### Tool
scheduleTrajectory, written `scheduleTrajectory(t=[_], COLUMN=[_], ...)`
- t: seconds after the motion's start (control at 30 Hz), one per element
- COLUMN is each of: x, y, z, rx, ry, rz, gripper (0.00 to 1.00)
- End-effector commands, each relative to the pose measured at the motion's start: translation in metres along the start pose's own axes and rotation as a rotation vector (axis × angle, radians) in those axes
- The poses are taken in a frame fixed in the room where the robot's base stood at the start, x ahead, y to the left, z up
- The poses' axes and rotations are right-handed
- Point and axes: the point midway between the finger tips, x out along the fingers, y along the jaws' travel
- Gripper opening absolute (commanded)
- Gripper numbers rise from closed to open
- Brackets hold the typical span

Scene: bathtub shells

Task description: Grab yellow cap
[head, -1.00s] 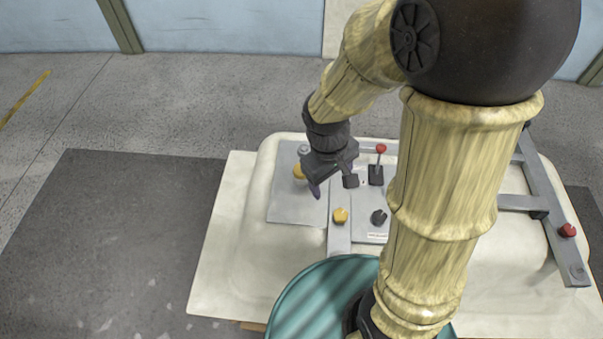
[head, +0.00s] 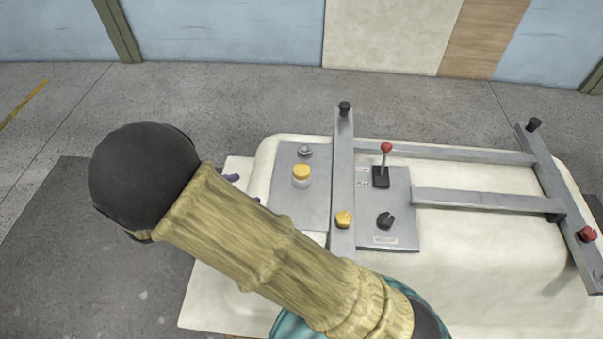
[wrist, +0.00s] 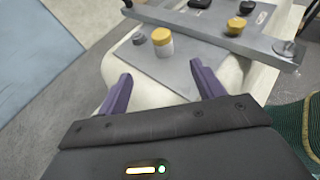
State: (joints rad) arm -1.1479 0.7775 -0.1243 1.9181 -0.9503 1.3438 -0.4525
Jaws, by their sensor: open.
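The yellow cap (head: 301,171) sits on a short pale, jar-like body standing upright on the left grey plate. In the wrist view the yellow cap (wrist: 161,36) lies ahead of my gripper (wrist: 160,72), roughly centred between its purple fingers and beyond their tips. The fingers are spread wide with nothing between them. In the head view my arm hides most of the gripper; purple finger parts (head: 231,178) show left of the cap, apart from it.
A yellow knob (head: 343,219) is on a grey bar (head: 342,150) right of the cap. A small grey knob (head: 305,151) stands behind the cap. A red-tipped lever (head: 385,160) and black knob (head: 385,221) are on the right panel. All rest on a white tub shell (head: 470,270).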

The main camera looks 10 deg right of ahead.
Motion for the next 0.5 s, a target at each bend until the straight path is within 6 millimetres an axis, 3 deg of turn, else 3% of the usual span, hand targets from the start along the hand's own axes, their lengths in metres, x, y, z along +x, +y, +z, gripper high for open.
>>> scheduleTrajectory(t=[0.27,0.5], x=[0.005,0.041], y=[-0.001,-0.002], z=[0.001,0.002], rx=[0.003,0.002], ry=[0.002,0.001], rz=[-0.005,-0.008], gripper=[0.68,0.68])
